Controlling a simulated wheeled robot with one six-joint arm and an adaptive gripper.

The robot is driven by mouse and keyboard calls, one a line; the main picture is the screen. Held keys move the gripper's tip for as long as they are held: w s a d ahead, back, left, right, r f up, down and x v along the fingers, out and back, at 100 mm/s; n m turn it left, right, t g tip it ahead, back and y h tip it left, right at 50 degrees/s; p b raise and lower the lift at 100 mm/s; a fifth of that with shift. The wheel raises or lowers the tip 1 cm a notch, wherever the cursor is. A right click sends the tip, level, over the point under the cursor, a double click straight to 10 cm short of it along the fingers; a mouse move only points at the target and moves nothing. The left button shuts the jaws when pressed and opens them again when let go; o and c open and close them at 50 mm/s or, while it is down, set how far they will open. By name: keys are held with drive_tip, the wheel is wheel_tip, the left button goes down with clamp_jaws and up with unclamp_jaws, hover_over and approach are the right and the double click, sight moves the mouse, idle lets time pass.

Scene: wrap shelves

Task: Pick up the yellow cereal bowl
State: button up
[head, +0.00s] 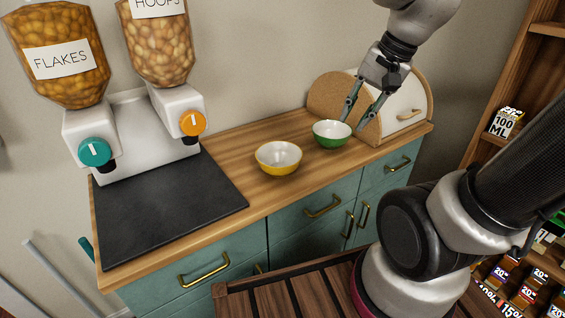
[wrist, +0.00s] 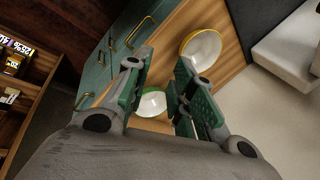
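The yellow cereal bowl (head: 278,158) has a white inside and stands upright and empty on the wooden counter (head: 225,165). It also shows in the wrist view (wrist: 202,48), beyond the fingertips and to the right. A green bowl (head: 332,133) with a white inside stands to its right; in the wrist view it shows between the fingers (wrist: 152,104). My gripper (head: 354,118) is open with nothing between its fingers. It hangs above and just right of the green bowl, apart from the yellow bowl.
A wooden bread box (head: 408,100) stands behind and right of the gripper. Cereal dispensers labelled FLAKES (head: 62,60) and HOOPS (head: 155,45) stand at the left beside a dark mat (head: 165,205). Shelves (head: 495,140) with goods are at the right.

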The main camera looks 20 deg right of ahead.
drive_tip(key=w+a+f+m+y, duration=0.25)
drive_tip(key=w+f+m, duration=0.25)
drive_tip(key=w+m, duration=0.35)
drive_tip(key=m, duration=1.1)
approach(285, 155)
drive_tip(key=shift+m+y, duration=0.35)
drive_tip(key=shift+m, duration=0.2)
drive_tip(key=x, duration=0.7)
drive_tip(key=shift+d+f, duration=0.25)
drive_tip(key=shift+d, duration=0.05)
drive_tip(key=shift+w+a+f, duration=0.15)
drive_tip(key=shift+a+f, duration=0.05)
drive_tip(key=shift+f, duration=0.15)
drive_tip(key=shift+c, duration=0.2)
clamp_jaws()
